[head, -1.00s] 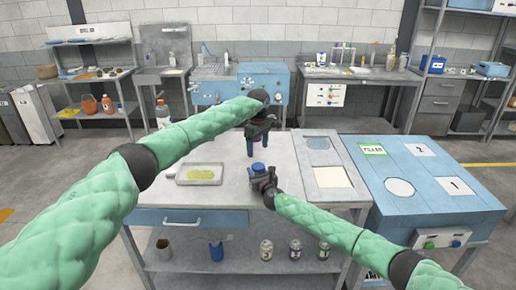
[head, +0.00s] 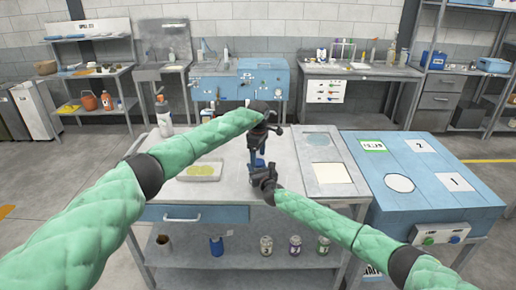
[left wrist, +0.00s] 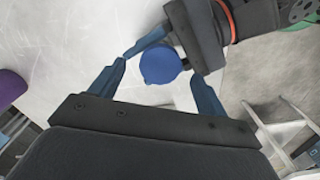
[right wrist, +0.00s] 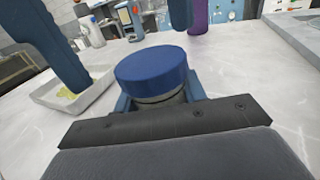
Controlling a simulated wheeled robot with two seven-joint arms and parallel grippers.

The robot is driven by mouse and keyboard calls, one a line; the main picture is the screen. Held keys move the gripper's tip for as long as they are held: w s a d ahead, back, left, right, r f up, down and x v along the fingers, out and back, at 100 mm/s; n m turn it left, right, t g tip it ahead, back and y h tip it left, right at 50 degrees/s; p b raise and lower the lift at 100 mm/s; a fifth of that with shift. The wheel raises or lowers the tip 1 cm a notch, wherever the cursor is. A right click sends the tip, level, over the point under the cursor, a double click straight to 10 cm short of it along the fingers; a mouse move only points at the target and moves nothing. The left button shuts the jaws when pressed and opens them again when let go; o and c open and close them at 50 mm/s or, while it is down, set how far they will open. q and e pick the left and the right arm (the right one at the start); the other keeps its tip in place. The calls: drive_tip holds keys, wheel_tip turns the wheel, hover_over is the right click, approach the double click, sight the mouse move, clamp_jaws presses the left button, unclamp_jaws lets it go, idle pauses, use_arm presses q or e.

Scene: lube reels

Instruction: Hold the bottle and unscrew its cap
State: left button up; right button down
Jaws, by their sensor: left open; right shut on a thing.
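The bottle's round blue cap (head: 259,163) shows just above my right gripper (head: 264,177) over the worktable. My right gripper is shut on the bottle, and the cap stands above its fingers. The right wrist view shows the cap (right wrist: 157,72) close up, with a greyish bottle neck (right wrist: 160,98) under it. My left gripper (head: 258,146) is directly above, pointing down and open. In the left wrist view the cap (left wrist: 160,65) lies between the open fingertips of my left gripper (left wrist: 157,72), with gaps at the sides. Most of the bottle body is hidden.
A tray with yellow-green contents (head: 182,178) lies left on the worktable (head: 222,200). A white bottle (head: 163,115) stands at its back left. A purple object (right wrist: 201,16) stands behind the cap. A blue bench (head: 420,185) is at right. Several cans are on the lower shelf.

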use_arm(q)
drive_tip(key=shift+f, duration=0.9)
drive_tip(key=c, duration=1)
drive_tip(key=shift+c, duration=0.2)
drive_tip(key=n, duration=1.4)
drive_tip(key=shift+n, duration=0.3)
use_arm(e)
drive_tip(key=shift+a, duration=0.1)
use_arm(q)
drive_tip(key=n, duration=0.4)
drive_tip(key=shift+r+n, duration=0.1)
drive_tip(key=shift+n, duration=0.3)
